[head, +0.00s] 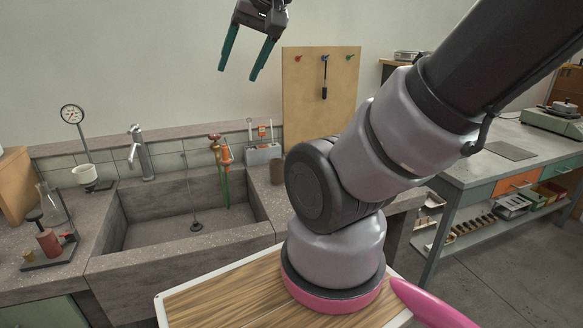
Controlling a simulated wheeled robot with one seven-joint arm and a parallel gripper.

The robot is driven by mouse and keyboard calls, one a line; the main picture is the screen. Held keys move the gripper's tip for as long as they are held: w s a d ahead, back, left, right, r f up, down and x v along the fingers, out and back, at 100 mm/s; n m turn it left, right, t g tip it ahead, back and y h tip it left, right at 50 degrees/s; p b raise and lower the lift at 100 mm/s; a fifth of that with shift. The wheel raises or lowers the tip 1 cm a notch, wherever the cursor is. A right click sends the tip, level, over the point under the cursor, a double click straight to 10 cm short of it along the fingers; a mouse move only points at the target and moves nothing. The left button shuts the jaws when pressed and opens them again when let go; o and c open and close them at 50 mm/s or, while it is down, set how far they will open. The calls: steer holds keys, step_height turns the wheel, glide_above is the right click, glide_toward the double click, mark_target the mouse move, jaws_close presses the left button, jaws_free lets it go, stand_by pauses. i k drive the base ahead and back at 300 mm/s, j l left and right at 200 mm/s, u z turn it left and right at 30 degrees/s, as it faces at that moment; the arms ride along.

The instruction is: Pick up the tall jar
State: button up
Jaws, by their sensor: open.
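My gripper (240,72) hangs at the top of the head view, in front of the pale wall. Its two green fingers are apart and nothing is between them. I cannot make out a thing that is clearly the tall jar. A clear glass vessel (50,206) stands on the bench at the far left, partly behind a small red device. A small brown cylindrical pot (277,171) stands on the bench right of the sink, partly hidden by my arm. My gripper is high above and apart from both.
A concrete sink (180,243) with a tap (140,153) lies in the middle of the bench. A dial gauge stand (78,135) and a red device (48,240) are on the left. An orange-and-green tool (224,160) hangs at the sink's back. A pegboard (318,100) stands behind my arm.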

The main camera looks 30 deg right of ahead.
mark_target(277, 169)
steer(key=z, duration=0.75)
